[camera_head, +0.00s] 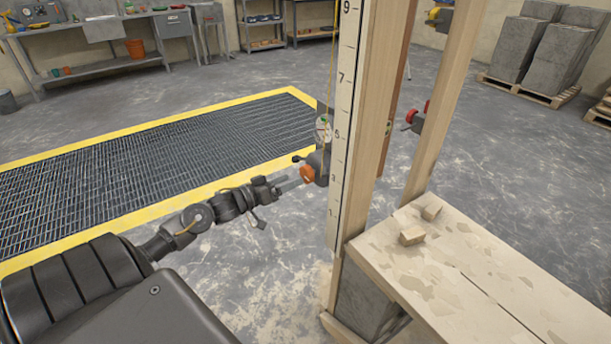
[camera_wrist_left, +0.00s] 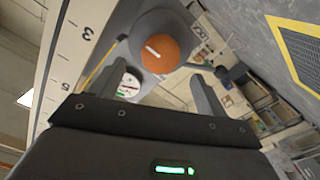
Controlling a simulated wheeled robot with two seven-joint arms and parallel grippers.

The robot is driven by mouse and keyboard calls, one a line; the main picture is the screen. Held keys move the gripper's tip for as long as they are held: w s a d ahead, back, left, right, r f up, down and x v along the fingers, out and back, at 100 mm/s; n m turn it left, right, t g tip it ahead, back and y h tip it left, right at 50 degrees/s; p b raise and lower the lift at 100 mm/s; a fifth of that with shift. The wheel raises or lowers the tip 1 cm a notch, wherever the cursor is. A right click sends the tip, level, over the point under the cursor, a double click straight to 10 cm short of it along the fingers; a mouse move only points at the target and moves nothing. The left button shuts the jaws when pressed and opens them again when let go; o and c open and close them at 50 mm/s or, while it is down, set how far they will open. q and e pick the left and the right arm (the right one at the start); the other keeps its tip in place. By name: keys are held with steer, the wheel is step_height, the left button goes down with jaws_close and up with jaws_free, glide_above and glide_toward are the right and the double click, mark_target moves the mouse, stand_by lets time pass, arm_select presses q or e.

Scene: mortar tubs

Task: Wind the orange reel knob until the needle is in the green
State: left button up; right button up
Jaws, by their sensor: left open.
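The orange reel knob (camera_head: 307,174) is on a grey reel housing at the side of the upright wooden post. It also shows in the left wrist view (camera_wrist_left: 168,54), round with a pale bar mark on its face. A small white gauge (camera_head: 323,129) with a green patch sits above the knob; it also shows in the left wrist view (camera_wrist_left: 128,88). The needle is too small to read surely. My left gripper (camera_head: 292,182) is open, its fingers pointing at the knob, with the knob ahead between them. I cannot tell whether they touch it. My right gripper is out of view.
A white numbered scale (camera_head: 346,100) runs up the post. A second post carries a red-handled fitting (camera_head: 418,117). A wooden bench (camera_head: 470,285) with small blocks stands at right. A yellow-edged floor grate (camera_head: 150,155) lies left. Open floor lies between grate and bench.

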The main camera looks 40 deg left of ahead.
mark_target(304, 174)
arm_select(q)
steer(key=x, duration=0.5)
steer(key=shift+w+d, duration=0.1)
steer(key=shift+w, duration=0.2)
steer(key=shift+w+d, duration=0.15)
steer(key=shift+w, duration=0.4)
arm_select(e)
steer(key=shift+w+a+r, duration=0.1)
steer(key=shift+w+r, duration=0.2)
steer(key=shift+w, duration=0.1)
arm_select(q)
steer(key=c, duration=1)
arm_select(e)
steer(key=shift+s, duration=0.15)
